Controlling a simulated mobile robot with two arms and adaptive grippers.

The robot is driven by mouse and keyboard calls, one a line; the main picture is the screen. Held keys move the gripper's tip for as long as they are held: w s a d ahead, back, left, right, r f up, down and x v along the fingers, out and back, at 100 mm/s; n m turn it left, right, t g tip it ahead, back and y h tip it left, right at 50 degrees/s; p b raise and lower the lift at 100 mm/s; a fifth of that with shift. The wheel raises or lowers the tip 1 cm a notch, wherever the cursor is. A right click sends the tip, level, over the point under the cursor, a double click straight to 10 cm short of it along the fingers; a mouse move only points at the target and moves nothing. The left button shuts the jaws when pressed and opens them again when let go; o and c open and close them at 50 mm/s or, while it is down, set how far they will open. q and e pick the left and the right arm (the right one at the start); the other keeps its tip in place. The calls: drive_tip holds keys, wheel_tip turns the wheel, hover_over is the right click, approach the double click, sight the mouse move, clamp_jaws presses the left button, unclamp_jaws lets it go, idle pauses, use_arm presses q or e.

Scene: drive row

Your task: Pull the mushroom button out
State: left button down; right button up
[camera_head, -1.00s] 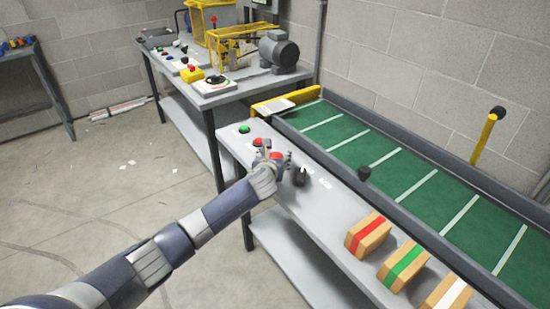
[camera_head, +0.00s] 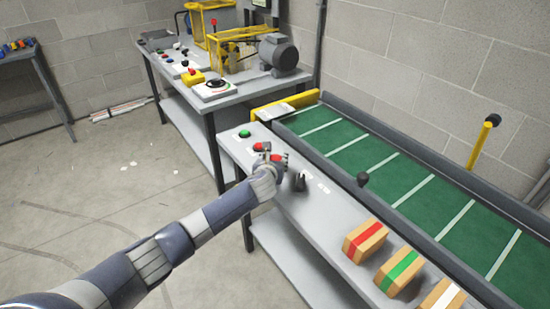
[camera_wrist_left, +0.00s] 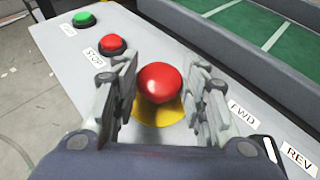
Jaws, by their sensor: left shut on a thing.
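The mushroom button (camera_wrist_left: 160,82) is a big red dome on a yellow round base (camera_wrist_left: 158,112), on the grey panel beside the conveyor. In the head view the red button (camera_head: 279,158) is partly hidden by my gripper. My left gripper (camera_wrist_left: 161,68) is shut on the mushroom button, with one finger on each side of the red head. In the head view the left gripper (camera_head: 270,160) is small, at the end of the arm. The right gripper is not in view.
A smaller red STOP button (camera_wrist_left: 112,45) and a green button (camera_wrist_left: 84,19) sit up the panel. A black selector (camera_head: 300,182) with FWD and REV labels is close on the other side. Striped boxes (camera_head: 365,240) stand further along; the green conveyor (camera_head: 400,185) runs behind.

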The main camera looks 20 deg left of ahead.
use_arm(q)
drive_tip(key=shift+w+r, duration=0.1)
drive_tip(key=shift+r, duration=0.15)
drive_tip(key=c, duration=1.1)
unclamp_jaws()
drive_tip(key=shift+o, duration=0.2)
drive_tip(key=shift+s, duration=0.2)
drive_tip(key=v, duration=1.2)
